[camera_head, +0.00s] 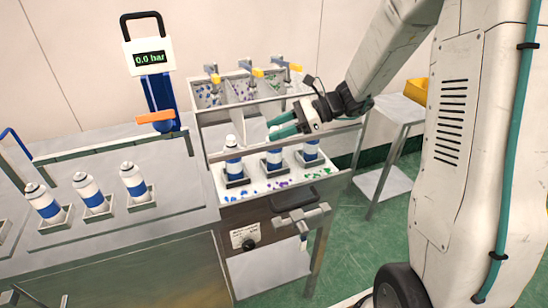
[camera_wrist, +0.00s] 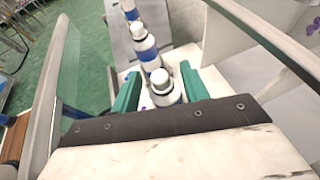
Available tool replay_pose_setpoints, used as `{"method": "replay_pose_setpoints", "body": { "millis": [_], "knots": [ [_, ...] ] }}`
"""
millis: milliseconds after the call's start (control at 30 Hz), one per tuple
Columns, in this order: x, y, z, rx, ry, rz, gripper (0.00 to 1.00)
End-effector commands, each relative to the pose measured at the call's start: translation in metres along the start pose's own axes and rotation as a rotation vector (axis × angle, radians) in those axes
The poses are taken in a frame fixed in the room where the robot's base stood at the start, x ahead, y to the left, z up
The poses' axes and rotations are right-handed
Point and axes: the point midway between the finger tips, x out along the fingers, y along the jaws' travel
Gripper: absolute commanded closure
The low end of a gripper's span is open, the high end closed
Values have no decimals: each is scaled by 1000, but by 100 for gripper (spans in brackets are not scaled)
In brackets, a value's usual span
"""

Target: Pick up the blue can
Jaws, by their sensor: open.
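Three white cans with blue bands stand upright in dark square holders in the right-hand bay: a left can (camera_head: 233,168), a middle can (camera_head: 273,162) and a right can (camera_head: 311,153). None is blue all over. My gripper (camera_head: 270,128) is open, its teal fingers pointing left, above the row in the head view. In the wrist view the fingers (camera_wrist: 158,80) show on either side of the nearest can (camera_wrist: 164,90). I cannot tell how far below them it is. Its lower part is hidden by my gripper. Two more cans (camera_wrist: 145,50) line up beyond it.
More blue-banded cans (camera_head: 92,195) stand in holders on the left bench (camera_head: 140,226). A divided bin (camera_head: 242,120) with coloured specks is behind the bay, its metal rail near my gripper. A gauge reading 0.0 bar (camera_head: 150,57) stands behind.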

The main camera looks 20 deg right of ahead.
Motion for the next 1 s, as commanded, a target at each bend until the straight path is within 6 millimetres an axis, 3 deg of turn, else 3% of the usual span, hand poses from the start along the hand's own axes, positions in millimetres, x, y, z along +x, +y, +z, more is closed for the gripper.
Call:
{"method": "replay_pose_setpoints", "body": {
  "millis": [100,333,500,833,1000],
  "knots": [
    [10,0,0,-1,-1,1,55],
    [10,0,0,-2,0,-1,55],
    [10,0,0,-2,0,-1,100],
    [10,0,2,-2,0,-1,100],
    [5,0,13,-5,-1,-2,100]
  ]
}}
